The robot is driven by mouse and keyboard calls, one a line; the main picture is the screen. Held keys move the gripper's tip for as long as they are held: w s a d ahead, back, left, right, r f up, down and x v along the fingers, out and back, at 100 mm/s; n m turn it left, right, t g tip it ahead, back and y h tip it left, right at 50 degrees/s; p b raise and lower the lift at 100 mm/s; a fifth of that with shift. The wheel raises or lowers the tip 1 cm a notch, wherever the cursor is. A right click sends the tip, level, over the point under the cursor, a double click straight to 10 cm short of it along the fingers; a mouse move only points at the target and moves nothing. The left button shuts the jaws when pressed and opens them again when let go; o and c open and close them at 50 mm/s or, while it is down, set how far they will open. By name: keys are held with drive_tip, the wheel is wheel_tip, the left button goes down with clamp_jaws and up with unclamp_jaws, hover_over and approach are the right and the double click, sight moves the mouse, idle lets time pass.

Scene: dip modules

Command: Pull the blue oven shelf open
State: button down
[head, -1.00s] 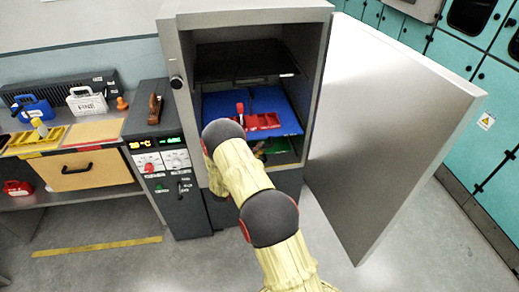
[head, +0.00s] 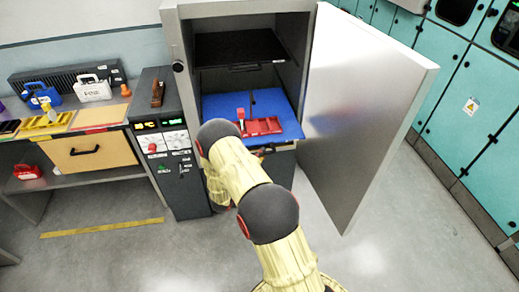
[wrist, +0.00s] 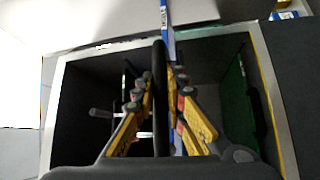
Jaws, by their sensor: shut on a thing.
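The blue oven shelf (head: 275,103) sits in the open grey oven (head: 172,40) and reaches out over its front edge. It carries a red tray (head: 262,127) with a red-and-white upright piece. In the wrist view the shelf shows as a thin blue edge (wrist: 168,35). My gripper (wrist: 158,78) has its yellow fingers closed around a dark bar (wrist: 160,110), seemingly the shelf's handle.
The oven door (head: 365,90) stands wide open at the right. A black shelf (head: 240,45) is above the blue one. A control panel (head: 175,140) and a bench (head: 90,155) stand at the left. The floor in front is clear.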

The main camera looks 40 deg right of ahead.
drive_tip(key=shift+s+a+f, duration=0.1)
drive_tip(key=shift+s+a, duration=0.5)
drive_tip(key=shift+s, duration=0.35)
drive_tip(key=c, duration=1.8)
unclamp_jaws()
drive_tip(key=shift+a, duration=0.1)
drive_tip(key=v, duration=1.1)
drive_tip(key=shift+a+f, duration=0.1)
drive_tip(key=shift+a, duration=0.3)
